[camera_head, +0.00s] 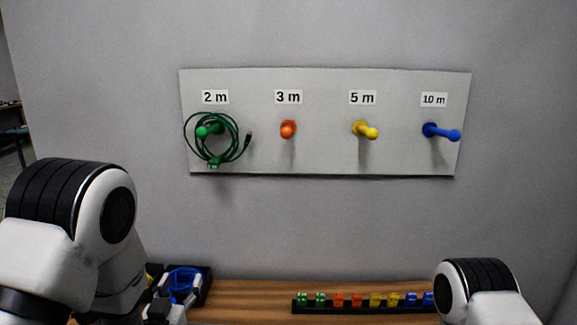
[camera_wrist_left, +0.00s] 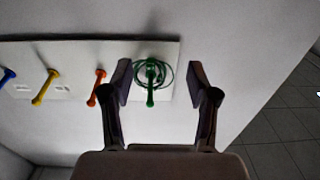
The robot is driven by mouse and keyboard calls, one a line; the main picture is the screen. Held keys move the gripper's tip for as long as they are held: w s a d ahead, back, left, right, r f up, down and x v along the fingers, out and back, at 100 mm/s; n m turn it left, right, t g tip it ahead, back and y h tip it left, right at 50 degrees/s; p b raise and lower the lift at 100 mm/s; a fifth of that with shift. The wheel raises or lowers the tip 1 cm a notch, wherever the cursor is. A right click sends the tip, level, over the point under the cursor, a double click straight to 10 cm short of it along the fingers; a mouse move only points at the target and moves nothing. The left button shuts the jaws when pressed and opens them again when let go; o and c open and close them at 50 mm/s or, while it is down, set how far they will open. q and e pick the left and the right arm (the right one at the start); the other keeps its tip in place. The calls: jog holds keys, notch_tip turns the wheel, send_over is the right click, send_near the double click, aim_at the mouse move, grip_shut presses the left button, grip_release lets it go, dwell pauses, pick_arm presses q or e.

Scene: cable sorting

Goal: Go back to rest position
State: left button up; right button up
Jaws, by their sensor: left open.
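My left gripper (camera_wrist_left: 160,75) is open and empty in the left wrist view, its two fingers apart and pointing at the wall board. The green peg (camera_head: 208,131) under the 2 m label holds a coiled green cable (camera_head: 239,136), which hangs around it. In the wrist view the green peg (camera_wrist_left: 151,88) and the cable show between the fingers, beyond them. In the head view my left arm (camera_head: 75,230) stands at the lower left. My right arm (camera_head: 480,290) shows at the lower right; its gripper is out of view.
The board (camera_head: 325,155) also bears bare orange (camera_head: 288,129), yellow (camera_head: 365,130) and blue (camera_head: 441,131) pegs. On the wooden table (camera_head: 250,297), a black tray (camera_head: 206,290) holds a blue cable (camera_head: 183,280). A black strip (camera_head: 350,308) holds several coloured connectors.

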pick_arm(q)
jog(key=s+f+g, duration=0.3)
jog(key=s+f, duration=0.1)
jog(key=f, duration=0.3)
jog(key=s+a+f+g, duration=0.1)
jog(key=s+f+g, duration=0.2)
jog(key=f, duration=0.5)
jog(key=s+a+f+g, duration=0.1)
jog(key=s+f+g, duration=0.2)
jog(key=s+f, duration=0.3)
jog(key=shift+s+a+f, duration=0.1)
jog(key=shift+f, duration=0.7)
jog(key=s+f+g, duration=0.4)
jog(key=s+f, duration=0.1)
jog(key=s, duration=0.6)
jog(key=s+f+g, duration=0.5)
jog(key=s, duration=0.5)
jog(key=shift+s+a, duration=0.25)
jog(key=shift+s, duration=0.15)
